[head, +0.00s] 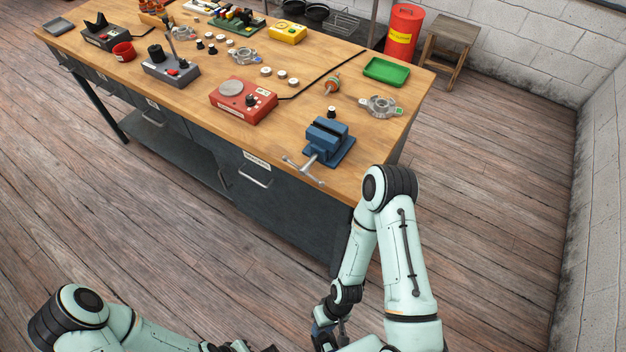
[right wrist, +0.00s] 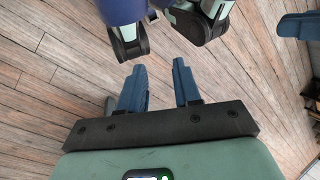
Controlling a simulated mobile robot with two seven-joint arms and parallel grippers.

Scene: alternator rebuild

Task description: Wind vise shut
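The blue vise (head: 340,150) stands on the wooden workbench (head: 190,95) near its front edge, toward the right end. Its grey cross-shaped handle (head: 303,170) sticks out past the bench's front edge. The width of the gap between its jaws is too small to judge. My right gripper (head: 329,334) hangs low in front of the bench, well below and apart from the handle. In the right wrist view its two blue fingers (right wrist: 158,88) stand apart with only floor between them, so it is open and empty. My left arm shows at the bottom left; its fingertips are not visible.
A red tester (head: 243,101) with a round plate sits left of the vise. An alternator housing (head: 380,107) and a green tray (head: 386,70) lie behind it to the right. A small black knob (head: 332,112) is just behind it. The floor before the bench is clear.

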